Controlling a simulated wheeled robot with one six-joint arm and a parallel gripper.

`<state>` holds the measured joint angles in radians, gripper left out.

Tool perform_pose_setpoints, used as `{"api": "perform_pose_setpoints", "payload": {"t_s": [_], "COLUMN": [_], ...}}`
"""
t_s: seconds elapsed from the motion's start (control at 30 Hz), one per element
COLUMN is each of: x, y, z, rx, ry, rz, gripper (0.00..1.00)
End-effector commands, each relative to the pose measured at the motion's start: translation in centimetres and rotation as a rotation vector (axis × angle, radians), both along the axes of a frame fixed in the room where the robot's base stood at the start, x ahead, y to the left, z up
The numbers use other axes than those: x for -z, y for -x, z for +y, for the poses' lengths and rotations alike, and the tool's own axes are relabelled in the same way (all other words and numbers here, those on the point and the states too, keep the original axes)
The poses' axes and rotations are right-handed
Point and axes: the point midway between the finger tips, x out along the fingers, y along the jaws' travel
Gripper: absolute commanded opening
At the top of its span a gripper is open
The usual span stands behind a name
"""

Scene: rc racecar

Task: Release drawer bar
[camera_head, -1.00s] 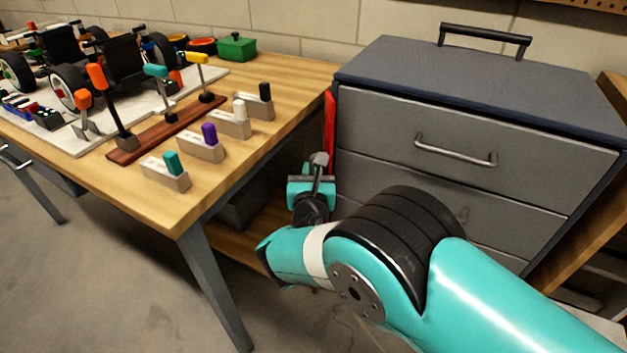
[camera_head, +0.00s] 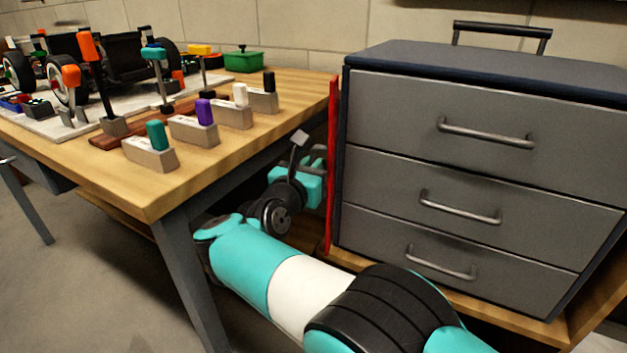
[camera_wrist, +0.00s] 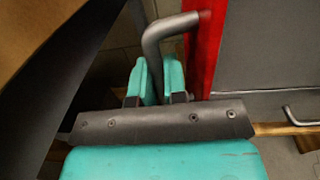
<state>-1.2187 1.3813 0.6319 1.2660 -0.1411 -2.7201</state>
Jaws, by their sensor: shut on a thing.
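A tall red bar (camera_head: 333,165) runs upright along the left front edge of the grey tool chest (camera_head: 480,55), beside the drawer fronts. In the wrist view the red bar (camera_wrist: 207,50) is behind a bent dark grey rod (camera_wrist: 160,38). My gripper (camera_wrist: 157,82) is shut on this rod, with one teal finger on each side. In the head view my gripper (camera_head: 296,185) is just left of the red bar, and the rod's end (camera_head: 299,139) sticks up above it. The top (camera_head: 485,125), middle (camera_head: 460,209) and bottom (camera_head: 440,265) drawers look shut.
A wooden workbench (camera_head: 130,190) is close on the left, with its grey leg (camera_head: 190,270) near my arm. It carries blocks with coloured handles (camera_head: 195,127) and a racecar (camera_head: 110,65). Open floor (camera_head: 90,270) lies at lower left.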

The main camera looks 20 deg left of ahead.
Motion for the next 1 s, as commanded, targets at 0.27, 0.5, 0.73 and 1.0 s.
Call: {"api": "perform_pose_setpoints", "payload": {"t_s": [0.27, 0.5, 0.73, 1.0], "x": [0.3, 0.17, 0.16, 0.07], "y": [-0.03, -0.04, -0.03, -0.06], "z": [0.16, 0.16, 0.15, 0.11], "rx": [0.023, 0.027, 0.027, 0.028], "ry": [0.001, 0.003, 0.003, 0.002], "rz": [0.002, 0.002, 0.002, 0.001], "gripper": [0.0, 0.0, 0.15, 0.21]}}
